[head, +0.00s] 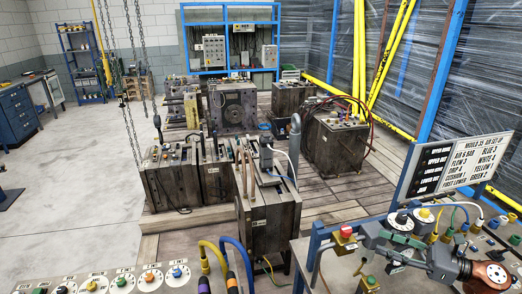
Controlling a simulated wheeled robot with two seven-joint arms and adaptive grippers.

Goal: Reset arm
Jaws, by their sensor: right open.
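My right gripper (364,252) is low at the right of the head view, its arm coming in from the lower right corner. Its fingers are spread apart, and I see nothing between them. It is over the near end of the right-hand bench, between a red button on a yellow box (345,232) and a green knob on a yellow box (370,282). I cannot tell whether it touches either box. My left gripper is not in view.
A sign board (462,165) and several dials (425,214) stand on the right-hand bench. Another dial panel (150,280) with hoses (240,258) is at the lower left. Mould blocks (270,215) fill the middle. Chains (128,120) hang left; the left floor is mostly clear.

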